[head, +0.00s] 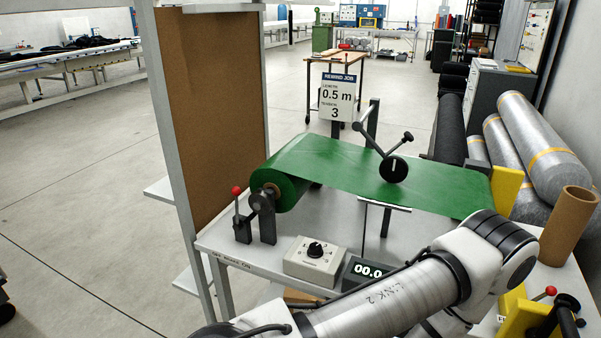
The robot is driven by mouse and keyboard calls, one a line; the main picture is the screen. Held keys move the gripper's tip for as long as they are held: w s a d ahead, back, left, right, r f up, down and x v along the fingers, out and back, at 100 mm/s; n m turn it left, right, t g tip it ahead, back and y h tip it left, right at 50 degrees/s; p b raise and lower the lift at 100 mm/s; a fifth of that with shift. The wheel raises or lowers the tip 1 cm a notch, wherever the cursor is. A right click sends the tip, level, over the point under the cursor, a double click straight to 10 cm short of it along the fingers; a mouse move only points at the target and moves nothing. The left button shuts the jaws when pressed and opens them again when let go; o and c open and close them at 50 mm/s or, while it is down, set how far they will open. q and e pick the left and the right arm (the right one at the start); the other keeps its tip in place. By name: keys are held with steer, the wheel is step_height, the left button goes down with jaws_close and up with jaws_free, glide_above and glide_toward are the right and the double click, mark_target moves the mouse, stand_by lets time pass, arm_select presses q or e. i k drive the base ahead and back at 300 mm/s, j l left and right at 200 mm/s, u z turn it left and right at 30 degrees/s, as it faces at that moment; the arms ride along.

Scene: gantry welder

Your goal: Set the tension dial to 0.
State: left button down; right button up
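The tension dial (315,249) is a black round knob on top of a light grey box (313,262) on the bench's near side. The marks around the dial are too small to read, so I cannot tell its setting. One of my arms crosses the lower part of the head view, with its elbow at the right, just right of and nearer than the dial box. Neither gripper shows in this view. Nothing is seen touching the dial.
A digital readout (368,270) beside the box shows 00.0, partly covered by my arm. Green sheet (330,165) runs from a roll across the bench (225,245). A red-knobbed lever (237,191) stands left. A sign (337,96) reads 0.5 m, tension 3. A cardboard tube (569,226) stands right.

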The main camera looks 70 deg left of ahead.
mark_target(314, 250)
steer(key=u, duration=2.1)
